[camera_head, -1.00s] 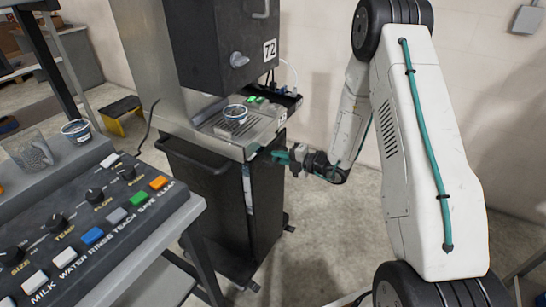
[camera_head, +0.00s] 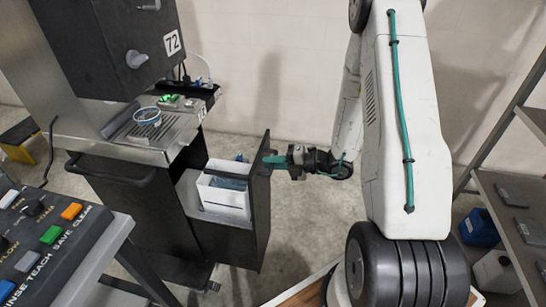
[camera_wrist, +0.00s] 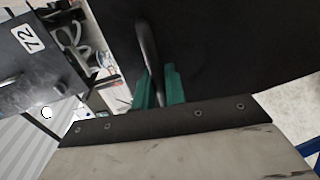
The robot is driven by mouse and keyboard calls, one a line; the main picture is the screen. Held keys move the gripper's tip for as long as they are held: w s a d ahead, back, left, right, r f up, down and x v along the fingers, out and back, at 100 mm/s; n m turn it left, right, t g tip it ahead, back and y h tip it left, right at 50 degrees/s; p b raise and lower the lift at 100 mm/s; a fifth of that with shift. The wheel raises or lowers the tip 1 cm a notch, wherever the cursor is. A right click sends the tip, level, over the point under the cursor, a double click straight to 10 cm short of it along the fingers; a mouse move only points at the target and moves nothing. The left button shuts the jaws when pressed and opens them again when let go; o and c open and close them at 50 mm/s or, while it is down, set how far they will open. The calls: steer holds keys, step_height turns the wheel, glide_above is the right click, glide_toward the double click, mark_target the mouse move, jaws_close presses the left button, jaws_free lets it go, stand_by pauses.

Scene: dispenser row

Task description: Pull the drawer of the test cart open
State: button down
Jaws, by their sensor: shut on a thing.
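The test cart (camera_head: 145,200) is a dark cabinet under a metal drip tray and a black machine marked 72. Its drawer (camera_head: 234,222) stands pulled out to the right, with a dark front panel and a white bin (camera_head: 222,200) inside holding something bluish. My gripper (camera_head: 274,160) is at the top of the drawer front's outer face. In the wrist view its green fingers (camera_wrist: 160,88) are on either side of the dark bar handle (camera_wrist: 148,45) and shut on it. The handle is mostly hidden in the head view.
A cup (camera_head: 147,116) stands on the drip tray (camera_head: 160,140). A button panel (camera_head: 40,235) is at the lower left. A shelf (camera_head: 515,190) with a blue container (camera_head: 480,228) below is at the right. Floor between drawer and shelf shows some free room.

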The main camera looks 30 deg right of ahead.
steer(key=shift+s+d, duration=0.35)
steer(key=shift+d, duration=0.05)
steer(key=c, duration=1.8)
jaws_free()
steer(key=v, duration=0.8)
steer(key=shift+w, duration=0.15)
